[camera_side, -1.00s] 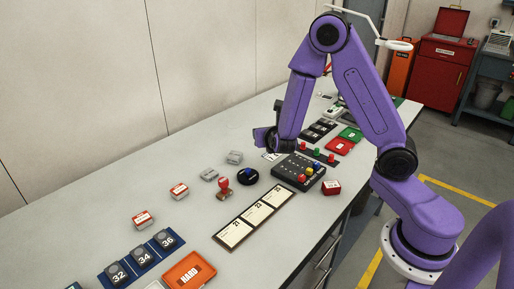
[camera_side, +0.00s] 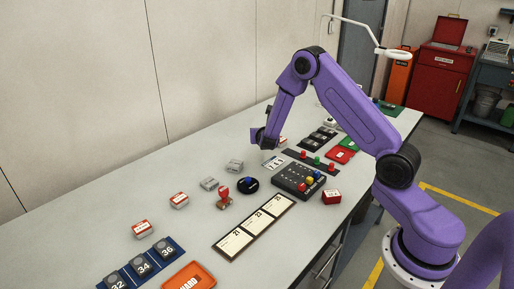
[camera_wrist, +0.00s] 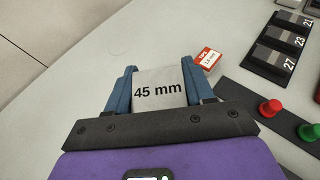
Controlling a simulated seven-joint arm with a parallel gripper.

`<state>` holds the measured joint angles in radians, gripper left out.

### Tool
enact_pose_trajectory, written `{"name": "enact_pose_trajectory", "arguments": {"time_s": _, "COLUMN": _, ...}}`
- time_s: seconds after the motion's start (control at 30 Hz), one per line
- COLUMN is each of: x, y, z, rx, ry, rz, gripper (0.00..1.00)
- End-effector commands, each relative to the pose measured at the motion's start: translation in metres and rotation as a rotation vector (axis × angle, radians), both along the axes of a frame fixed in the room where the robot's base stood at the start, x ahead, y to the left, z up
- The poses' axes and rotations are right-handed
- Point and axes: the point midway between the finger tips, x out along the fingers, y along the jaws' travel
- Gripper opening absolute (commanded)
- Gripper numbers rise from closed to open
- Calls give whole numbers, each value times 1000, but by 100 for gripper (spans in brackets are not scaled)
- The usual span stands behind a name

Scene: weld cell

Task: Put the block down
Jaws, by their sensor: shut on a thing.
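The block (camera_wrist: 160,88) is grey with "45 mm" in black on its face. In the wrist view it sits between the two blue fingers of my gripper (camera_wrist: 161,90), which is shut on it. In the side view my gripper (camera_side: 265,146) hangs over the bench, left of the button strip. The block is not clear there, and I cannot tell whether it touches the bench.
A red-and-white block (camera_wrist: 207,59) stands close beside the right finger. A dark tray with numbered slots (camera_wrist: 281,42) and a strip with red and green buttons (camera_wrist: 269,107) lie to the right. The bench (camera_wrist: 70,75) is clear to the left.

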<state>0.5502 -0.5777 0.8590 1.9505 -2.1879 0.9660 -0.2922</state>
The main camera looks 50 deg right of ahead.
Motion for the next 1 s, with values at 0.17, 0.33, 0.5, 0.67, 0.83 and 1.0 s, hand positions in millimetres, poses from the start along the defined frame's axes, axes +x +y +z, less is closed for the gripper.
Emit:
{"name": "enact_pose_trajectory", "arguments": {"time_s": 0.17, "x": 20, "y": -7, "z": -26, "rx": -1, "ry": 0, "rz": -1, "gripper": 13}}
{"name": "enact_pose_trajectory", "arguments": {"time_s": 0.33, "x": 31, "y": -10, "z": -40, "rx": 0, "ry": -3, "rz": -1, "gripper": 13}}
{"name": "enact_pose_trajectory", "arguments": {"time_s": 0.5, "x": 37, "y": -12, "z": -47, "rx": 1, "ry": -2, "rz": -1, "gripper": 13}}
{"name": "enact_pose_trajectory", "arguments": {"time_s": 0.67, "x": 38, "y": -12, "z": -68, "rx": -2, "ry": 2, "rz": 0, "gripper": 13}}
{"name": "enact_pose_trajectory", "arguments": {"time_s": 0.83, "x": 38, "y": -12, "z": -79, "rx": 0, "ry": -1, "rz": 1, "gripper": 13}}
{"name": "enact_pose_trajectory", "arguments": {"time_s": 1.0, "x": 39, "y": -12, "z": -79, "rx": 0, "ry": -2, "rz": 1, "gripper": 13}}
